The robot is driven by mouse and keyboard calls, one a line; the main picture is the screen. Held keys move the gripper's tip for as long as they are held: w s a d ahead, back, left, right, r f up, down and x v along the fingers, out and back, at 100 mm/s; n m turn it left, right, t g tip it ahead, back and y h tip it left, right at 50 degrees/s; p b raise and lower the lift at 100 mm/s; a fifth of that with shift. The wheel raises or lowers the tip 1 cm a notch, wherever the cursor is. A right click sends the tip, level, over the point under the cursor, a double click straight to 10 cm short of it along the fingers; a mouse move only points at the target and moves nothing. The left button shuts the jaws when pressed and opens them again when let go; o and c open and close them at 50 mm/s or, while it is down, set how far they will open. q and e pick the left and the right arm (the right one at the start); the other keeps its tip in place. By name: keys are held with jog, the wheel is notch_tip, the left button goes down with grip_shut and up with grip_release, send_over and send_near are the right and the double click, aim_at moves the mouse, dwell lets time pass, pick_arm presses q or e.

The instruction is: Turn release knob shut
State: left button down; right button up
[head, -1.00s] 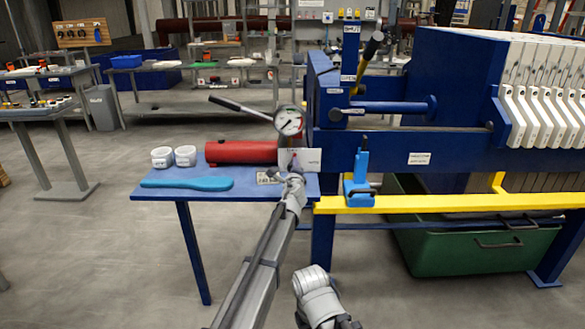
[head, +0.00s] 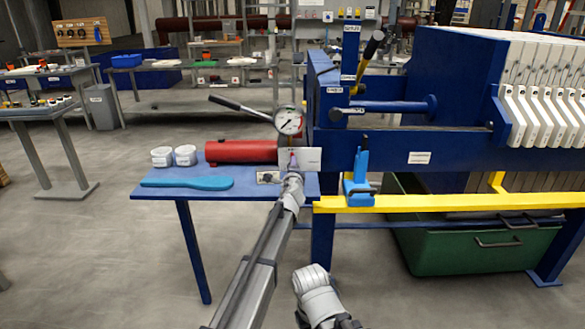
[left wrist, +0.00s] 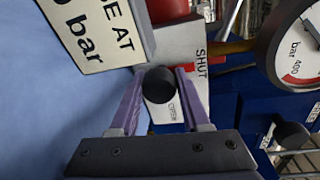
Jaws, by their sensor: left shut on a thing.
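The release knob (left wrist: 160,86) is a small black knob at the pump block beside the red cylinder. In the left wrist view it sits between the two purple fingers of my left gripper (left wrist: 158,88), which is shut on it. Labels reading SHUT (left wrist: 201,72) and OPEN (left wrist: 172,110) are beside the knob. In the head view my left gripper (head: 292,160) reaches the pump below the pressure gauge (head: 289,121), and the knob is hidden there.
The red cylinder (head: 240,151) and pump lever (head: 240,108) are at the knob's left. White jars (head: 186,155) and a blue paddle (head: 188,183) lie on the blue table (head: 240,190). The blue press frame (head: 390,150) and yellow rail (head: 450,203) stand close at right.

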pick_arm(q)
jog(key=c, duration=0.7)
grip_release()
jog(key=shift+s, duration=0.15)
jog(key=s, duration=0.5)
jog(key=s+p, duration=0.1)
jog(key=s, duration=0.1)
jog(key=shift+s+r, duration=0.35)
jog(key=shift+r, duration=0.05)
